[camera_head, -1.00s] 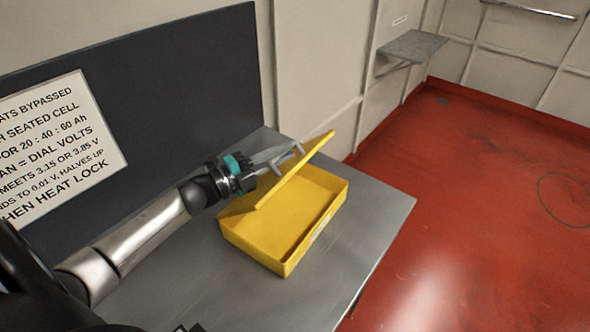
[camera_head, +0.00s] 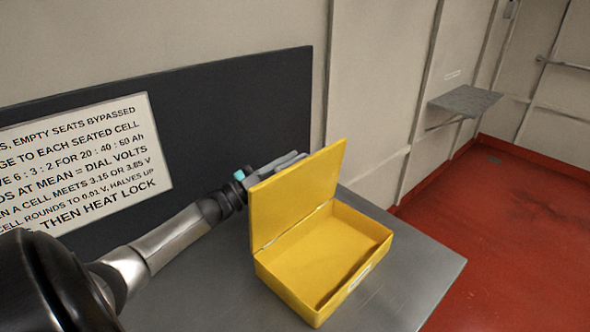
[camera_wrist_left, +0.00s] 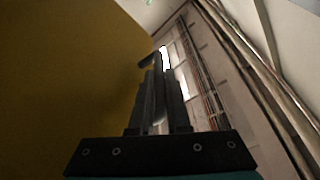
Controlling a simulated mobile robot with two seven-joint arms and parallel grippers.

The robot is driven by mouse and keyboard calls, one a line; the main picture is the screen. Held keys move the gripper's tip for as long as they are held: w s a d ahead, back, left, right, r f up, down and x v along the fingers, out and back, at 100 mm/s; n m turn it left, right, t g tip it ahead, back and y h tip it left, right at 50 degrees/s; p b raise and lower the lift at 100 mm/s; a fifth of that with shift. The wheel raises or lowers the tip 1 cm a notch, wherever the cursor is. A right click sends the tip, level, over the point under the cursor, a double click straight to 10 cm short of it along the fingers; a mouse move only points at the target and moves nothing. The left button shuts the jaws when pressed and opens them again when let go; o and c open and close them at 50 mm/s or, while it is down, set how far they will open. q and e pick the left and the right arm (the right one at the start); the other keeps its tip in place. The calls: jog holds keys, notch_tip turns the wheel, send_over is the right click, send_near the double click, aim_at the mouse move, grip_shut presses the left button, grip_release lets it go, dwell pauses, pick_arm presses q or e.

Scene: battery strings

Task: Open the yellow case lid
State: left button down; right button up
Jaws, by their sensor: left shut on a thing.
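The yellow case (camera_head: 318,262) sits on the grey metal table with its lid (camera_head: 295,195) raised to about upright, hinged at the back left. The inside of the case shows and looks empty. My left gripper (camera_head: 290,160) is behind the lid, close to its upper edge. In the left wrist view the fingers (camera_wrist_left: 158,90) lie close together, with the yellow lid (camera_wrist_left: 65,80) filling the left side. My right gripper is not in view.
A dark panel (camera_head: 240,100) with a printed white sign (camera_head: 75,165) stands behind the table. The grey tabletop (camera_head: 415,280) is clear right of the case. A small wall shelf (camera_head: 466,100) hangs beyond, over red floor.

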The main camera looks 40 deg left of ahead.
pick_arm(q)
jog(key=shift+a, duration=0.15)
dwell(0.3)
jog(key=c, duration=1.2)
grip_release()
jog(key=shift+o, duration=0.2)
jog(key=v, duration=1.5)
jog(key=shift+b, duration=0.35)
jog(key=shift+f, duration=0.1)
